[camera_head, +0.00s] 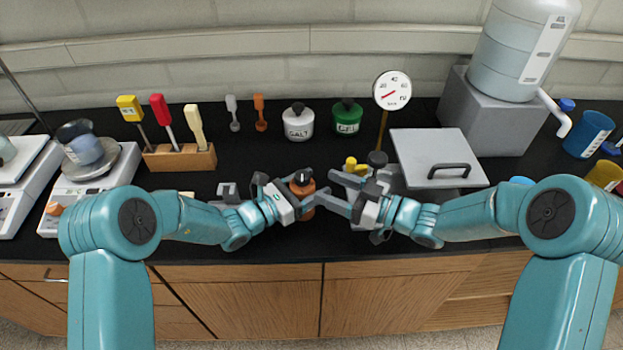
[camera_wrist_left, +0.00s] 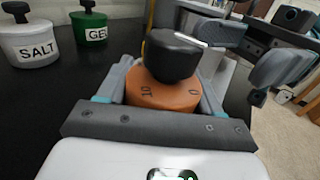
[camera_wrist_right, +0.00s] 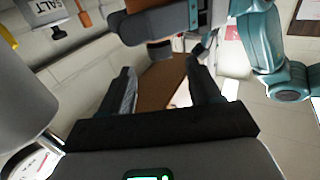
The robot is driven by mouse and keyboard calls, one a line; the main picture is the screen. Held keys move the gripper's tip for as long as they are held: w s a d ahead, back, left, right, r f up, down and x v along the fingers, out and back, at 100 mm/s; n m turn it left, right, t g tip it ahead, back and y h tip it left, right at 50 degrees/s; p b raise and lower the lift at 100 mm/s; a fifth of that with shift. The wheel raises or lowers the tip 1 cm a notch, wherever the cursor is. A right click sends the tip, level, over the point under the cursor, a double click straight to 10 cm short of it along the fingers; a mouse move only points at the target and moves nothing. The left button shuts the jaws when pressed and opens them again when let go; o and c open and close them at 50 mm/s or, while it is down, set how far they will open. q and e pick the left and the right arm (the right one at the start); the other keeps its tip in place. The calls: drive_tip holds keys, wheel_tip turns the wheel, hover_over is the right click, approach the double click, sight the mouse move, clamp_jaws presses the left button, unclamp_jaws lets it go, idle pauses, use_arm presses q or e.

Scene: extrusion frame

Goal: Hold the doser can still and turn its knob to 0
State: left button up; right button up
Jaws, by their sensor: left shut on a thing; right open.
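The doser can (camera_head: 301,186) is an orange-brown can with a black knob on top, standing at the front middle of the black counter. My left gripper (camera_head: 304,202) is shut on its body. In the left wrist view the orange top of the can (camera_wrist_left: 166,92) shows the marks 10 and 0, and the black knob (camera_wrist_left: 172,56) has a white pointer line towards the right. My right gripper (camera_head: 336,191) is open just right of the can, its fingers pointing at it. In the right wrist view the open fingers (camera_wrist_right: 165,85) have nothing between them.
A white SALT jar (camera_head: 298,124) and a green jar (camera_head: 347,118) stand behind the can. A round dial gauge (camera_head: 392,90) on a stem and a grey lidded box (camera_head: 436,157) are behind my right gripper. A wooden holder (camera_head: 180,160) with tools stands at the left.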

drive_tip(key=shift+v, duration=2.2)
use_arm(q)
drive_tip(key=o, duration=1.2)
drive_tip(key=shift+a, duration=0.1)
